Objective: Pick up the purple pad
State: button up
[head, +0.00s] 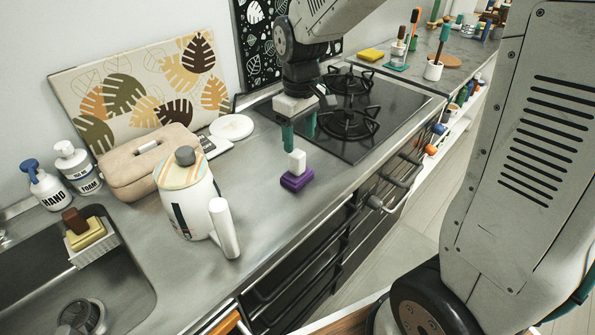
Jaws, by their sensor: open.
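The purple pad (296,181) lies on the grey counter between the kettle and the stove, near the counter's front edge. A white block-like part (297,161) stands on top of it. My gripper (300,132) hangs above and slightly behind the pad, pointing down. Its two green fingers are apart, with nothing seen between them. The fingertips look close to the white part, but I cannot tell whether they touch it.
A kettle (190,200) with a white handle stands left of the pad. The black stove (365,115) is to the right. Behind are a beige tissue box (150,170) and a white round dish (232,127). A sink (70,285) is at the lower left.

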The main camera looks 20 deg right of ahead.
aim_at(297, 152)
jog(key=shift+w+a+f, duration=0.1)
jog(key=shift+w+f, duration=0.5)
jog(key=shift+f, duration=0.25)
notch_tip(297, 152, down, 7)
jog(key=shift+s+f, duration=0.1)
jog(key=shift+f, duration=0.1)
jog(key=c, duration=1.1)
